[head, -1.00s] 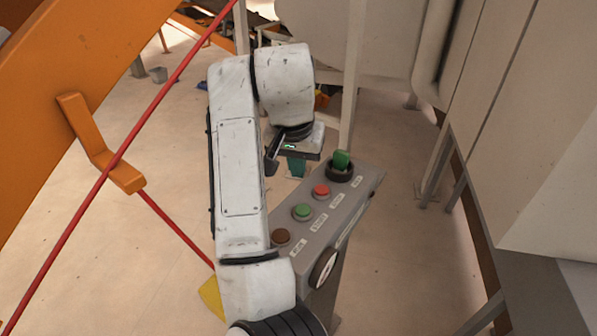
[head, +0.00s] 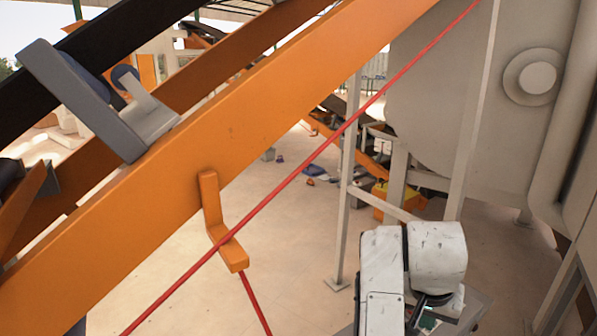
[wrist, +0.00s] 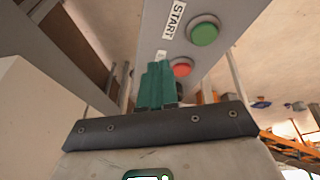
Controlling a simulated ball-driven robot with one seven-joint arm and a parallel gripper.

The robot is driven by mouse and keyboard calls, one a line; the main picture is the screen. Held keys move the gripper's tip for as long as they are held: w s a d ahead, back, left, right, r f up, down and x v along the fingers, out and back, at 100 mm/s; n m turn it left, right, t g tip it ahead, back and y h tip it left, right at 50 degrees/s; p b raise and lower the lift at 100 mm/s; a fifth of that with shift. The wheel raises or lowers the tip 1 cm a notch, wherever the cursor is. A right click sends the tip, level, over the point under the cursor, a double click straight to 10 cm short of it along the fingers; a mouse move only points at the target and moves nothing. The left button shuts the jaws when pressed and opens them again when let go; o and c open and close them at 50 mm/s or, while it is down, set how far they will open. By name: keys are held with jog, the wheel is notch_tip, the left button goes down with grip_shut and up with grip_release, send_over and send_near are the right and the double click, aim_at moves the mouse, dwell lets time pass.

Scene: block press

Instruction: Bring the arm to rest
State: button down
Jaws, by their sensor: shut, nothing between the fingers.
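My white arm stands folded at the bottom right of the head view, cut off by the lower edge. My gripper (head: 428,321) hangs below its wrist there, only partly visible. In the wrist view, the teal fingers of my gripper (wrist: 156,86) are together with nothing between them. The grey control panel (wrist: 222,12) lies beyond the fingers, with a START label, a green button (wrist: 204,31) and a red button (wrist: 182,67). The fingers overlap the panel in the picture; the gap between them cannot be judged.
An orange conveyor frame (head: 250,110) crosses the head view diagonally, with a red cord (head: 310,158) along it. A large pale tank (head: 440,90) on grey legs stands at the right. Bare floor (head: 270,215) lies between.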

jog(key=s+d+f+n, duration=0.2)
jog(key=s+d+f, duration=0.2)
jog(key=s+f, duration=0.4)
jog(key=s+d+f+n, duration=0.1)
jog(key=s+d+f, duration=0.3)
jog(key=s+f, duration=0.35)
jog(key=s+a+f+n+g+y, duration=0.1)
jog(key=s+f, duration=0.3)
jog(key=s, duration=0.5)
jog(key=s+a+f+n+y, duration=0.1)
jog(key=s+a+f, duration=0.3)
jog(key=s, duration=0.5)
jog(key=shift+s+a+n+g+y+b, duration=0.15)
jog(key=shift+s+n+g+y+b, duration=0.1)
jog(key=shift+n+g+y+b, duration=0.15)
